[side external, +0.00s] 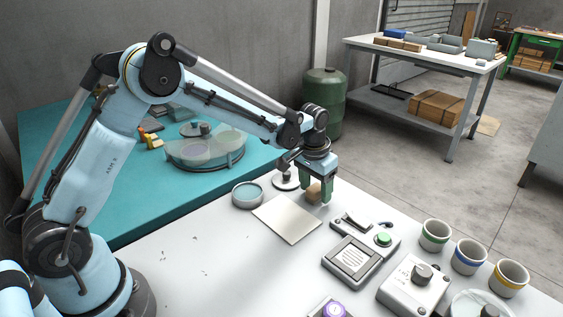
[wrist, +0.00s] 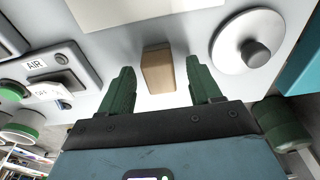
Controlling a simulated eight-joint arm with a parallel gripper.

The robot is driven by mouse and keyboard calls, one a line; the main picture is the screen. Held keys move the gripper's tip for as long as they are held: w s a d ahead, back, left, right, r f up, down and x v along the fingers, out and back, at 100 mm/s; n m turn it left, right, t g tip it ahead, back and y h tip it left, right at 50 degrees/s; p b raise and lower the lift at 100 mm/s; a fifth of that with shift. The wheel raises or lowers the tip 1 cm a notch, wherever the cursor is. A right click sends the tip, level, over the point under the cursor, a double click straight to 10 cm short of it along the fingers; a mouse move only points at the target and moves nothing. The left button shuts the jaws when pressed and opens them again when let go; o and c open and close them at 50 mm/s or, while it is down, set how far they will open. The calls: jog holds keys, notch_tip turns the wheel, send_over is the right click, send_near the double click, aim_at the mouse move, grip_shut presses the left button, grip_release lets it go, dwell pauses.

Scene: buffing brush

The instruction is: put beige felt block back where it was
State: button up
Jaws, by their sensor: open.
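The beige felt block (side external: 314,191) stands on the white table near its back edge, partly hidden by my gripper's fingers. In the wrist view the beige felt block (wrist: 157,71) shows between and just ahead of the two green fingertips, with gaps on both sides. My gripper (side external: 315,197) points down over the block with its fingers apart. In the wrist view my gripper (wrist: 164,80) is open and holds nothing. Whether the fingertips are level with the block's sides is hard to tell.
A round metal lid with a dark knob (wrist: 246,46) lies close beside the block. A flat beige plate (side external: 287,219) and a round teal-filled dish (side external: 247,194) are nearby. A control box with a green button (side external: 383,239) and several cups (side external: 434,235) stand to the right.

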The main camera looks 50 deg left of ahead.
aim_at(311, 190)
notch_tip(311, 190, up, 12)
jog(key=s+f, duration=0.1)
jog(key=s, duration=0.1)
jog(key=s+a+r+t, duration=0.1)
jog(key=s+t, duration=0.4)
jog(key=s, duration=1.4)
jog(key=shift+a+r+t, duration=0.4)
jog(key=shift+a, duration=0.1)
